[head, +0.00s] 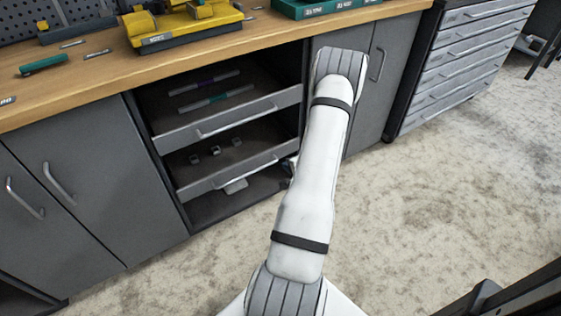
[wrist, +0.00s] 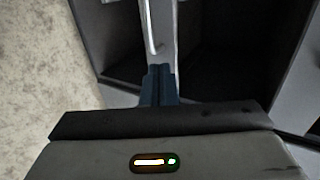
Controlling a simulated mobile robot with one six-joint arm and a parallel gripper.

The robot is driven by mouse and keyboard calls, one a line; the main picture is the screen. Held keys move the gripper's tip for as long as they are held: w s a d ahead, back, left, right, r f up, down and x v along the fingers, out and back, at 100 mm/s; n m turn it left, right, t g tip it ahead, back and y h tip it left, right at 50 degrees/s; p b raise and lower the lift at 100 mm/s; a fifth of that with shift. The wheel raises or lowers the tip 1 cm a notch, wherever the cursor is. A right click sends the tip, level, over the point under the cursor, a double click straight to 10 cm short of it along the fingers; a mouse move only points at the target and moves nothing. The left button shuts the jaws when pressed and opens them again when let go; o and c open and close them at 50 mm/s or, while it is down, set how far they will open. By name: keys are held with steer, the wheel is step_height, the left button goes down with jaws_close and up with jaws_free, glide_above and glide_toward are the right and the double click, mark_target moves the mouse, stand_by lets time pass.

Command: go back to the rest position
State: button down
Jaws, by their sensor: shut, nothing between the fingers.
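My gripper (wrist: 160,70) shows in the wrist view with its two dark blue fingers together and nothing between them. Its tips are in front of a light grey drawer front with a bar handle (wrist: 152,32); I cannot tell whether they touch it. In the head view my white arm reaches forward to the right side of the open cabinet bay, and it hides most of the gripper.
The bay holds a pulled-out upper drawer (head: 228,122) with thin rods and a pulled-out lower drawer (head: 225,174) with small pieces. The wooden worktop (head: 105,85) runs above. A drawer cabinet (head: 460,60) stands at the right. The floor (head: 430,190) is clear on the right.

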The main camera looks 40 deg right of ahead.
steer(key=shift+s+a+r, duration=0.15)
steer(key=shift+s+r, duration=0.05)
steer(key=shift+s, duration=0.25)
steer(key=w+a+r+n+g+p, duration=0.1)
steer(key=w+a+r+n+p, duration=0.15)
steer(key=r, duration=0.65)
steer(key=w+a+r+n+g+p, duration=0.2)
steer(key=a+r+n+p, duration=0.15)
steer(key=r, duration=0.55)
steer(key=w+a+r+n+g+p, duration=0.1)
steer(key=w+a+r+n+p, duration=0.25)
steer(key=r, duration=0.45)
steer(key=s+a+r+n+g+p, duration=0.1)
steer(key=s+a+r+n+p, duration=0.15)
steer(key=a+r, duration=0.45)
steer(key=s+a+r+n+g+p, duration=0.15)
steer(key=a+r+p, duration=0.3)
steer(key=r, duration=0.45)
steer(key=s+a+r+n+g+y+p, duration=0.2)
steer(key=s+a+r+n+p, duration=0.4)
steer(key=s+a+r, duration=0.7)
steer(key=s+a+n, duration=0.1)
steer(key=a, duration=0.3)
steer(key=shift+s+r+y, duration=0.15)
steer(key=shift+s+y, duration=0.1)
steer(key=shift+y, duration=0.05)
steer(key=shift+g, duration=0.25)
